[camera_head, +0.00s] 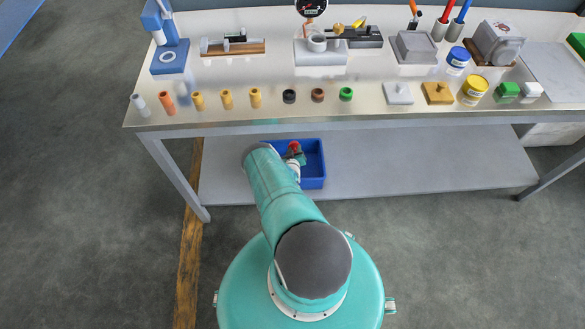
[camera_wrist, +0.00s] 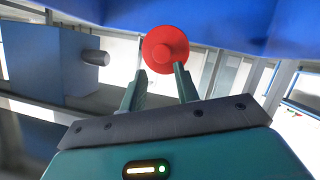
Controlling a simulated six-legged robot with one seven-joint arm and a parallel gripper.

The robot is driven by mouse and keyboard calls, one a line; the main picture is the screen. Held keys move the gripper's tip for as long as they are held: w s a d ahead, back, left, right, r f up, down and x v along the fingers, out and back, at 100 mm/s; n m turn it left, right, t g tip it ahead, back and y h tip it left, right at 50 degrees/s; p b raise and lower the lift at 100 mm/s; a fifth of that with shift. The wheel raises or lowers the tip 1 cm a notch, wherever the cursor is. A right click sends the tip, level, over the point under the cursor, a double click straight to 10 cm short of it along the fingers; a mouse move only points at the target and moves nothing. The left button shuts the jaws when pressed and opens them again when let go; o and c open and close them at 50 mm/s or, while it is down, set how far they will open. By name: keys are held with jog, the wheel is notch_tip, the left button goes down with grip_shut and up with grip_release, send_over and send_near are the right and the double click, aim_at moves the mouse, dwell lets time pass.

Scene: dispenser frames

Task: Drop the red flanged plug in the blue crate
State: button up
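The red flanged plug (camera_head: 294,147) is at the tip of my gripper (camera_head: 298,156), over the blue crate in the head view. A broad blue surface, probably the crate (camera_wrist: 225,28), fills the top of the wrist view.
The lower shelf (camera_head: 430,165) is clear to the right of the crate. Above it, the table top (camera_head: 330,112) carries several small plugs and blocks along its front edge. A table leg (camera_head: 178,175) stands at the left. Fixtures and pots line the table's back.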

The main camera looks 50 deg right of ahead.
jog(key=shift+o, duration=0.9)
jog(key=shift+s+a, duration=0.1)
jog(key=v, duration=1.3)
jog(key=shift+a+r, duration=0.2)
jog(key=shift+s, duration=0.15)
